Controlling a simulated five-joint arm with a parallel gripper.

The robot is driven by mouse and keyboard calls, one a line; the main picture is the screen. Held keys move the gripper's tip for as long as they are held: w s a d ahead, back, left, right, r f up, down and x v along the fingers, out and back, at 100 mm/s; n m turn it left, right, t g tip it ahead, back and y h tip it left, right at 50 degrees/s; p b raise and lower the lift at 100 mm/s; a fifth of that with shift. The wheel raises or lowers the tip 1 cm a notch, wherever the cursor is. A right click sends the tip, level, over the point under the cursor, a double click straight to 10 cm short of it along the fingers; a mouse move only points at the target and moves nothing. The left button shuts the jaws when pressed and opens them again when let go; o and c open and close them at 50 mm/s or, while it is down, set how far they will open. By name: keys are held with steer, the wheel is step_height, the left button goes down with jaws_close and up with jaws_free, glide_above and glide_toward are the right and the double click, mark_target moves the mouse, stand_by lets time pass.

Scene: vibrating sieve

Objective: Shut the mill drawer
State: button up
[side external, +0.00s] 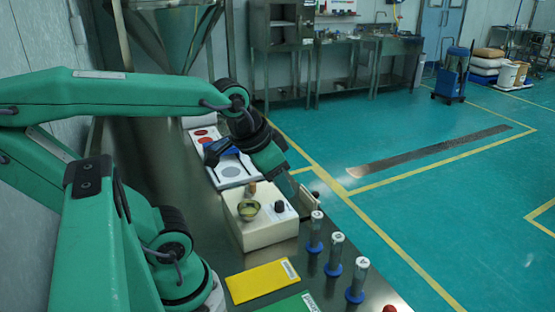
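The mill (258,232) is a cream box on the steel bench, with a small bowl (249,210), a brown piece and a dark knob on top. At its right end, the drawer front (308,204) shows as a narrow panel that seems to stand out from the box, with a small dark knob (316,194) beside it. How far the drawer is out is hard to tell. My gripper (288,185) points down just above the mill's right end, close to the drawer. Its fingers are small and dim, so I cannot tell their opening or whether they touch anything.
Several capped tubes (335,254) on blue bases stand along the bench's right edge, in front of the drawer. A yellow card (263,281) and a green card (289,305) lie nearer. A white board with round patches (232,171) lies behind the mill.

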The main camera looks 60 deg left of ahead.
steer(key=shift+s+d+r, duration=0.3)
steer(key=shift+d+r, duration=0.05)
steer(key=shift+d, duration=0.25)
steer(key=shift+w+r, duration=0.15)
steer(key=shift+r, duration=0.05)
jaws_close()
steer(key=w+a+r+n+g, duration=0.15)
steer(key=w+a, duration=0.35)
steer(key=w, duration=0.5)
steer(key=w+a+r+n+g, duration=0.1)
steer(key=w+a+r+g, duration=0.3)
steer(key=w, duration=0.6)
steer(key=w+a+f+n+g, duration=0.1)
steer(key=w+a+f, duration=0.4)
steer(key=a+f, duration=0.2)
steer(key=w+a+f+n+g+h, duration=0.1)
steer(key=w+a+f+n+g, duration=0.1)
steer(key=w+a+f, duration=0.3)
step_height(320, 180, down, 4)
steer(key=a, duration=0.2)
steer(key=shift+a+h, duration=0.3)
steer(key=shift+a, duration=0.05)
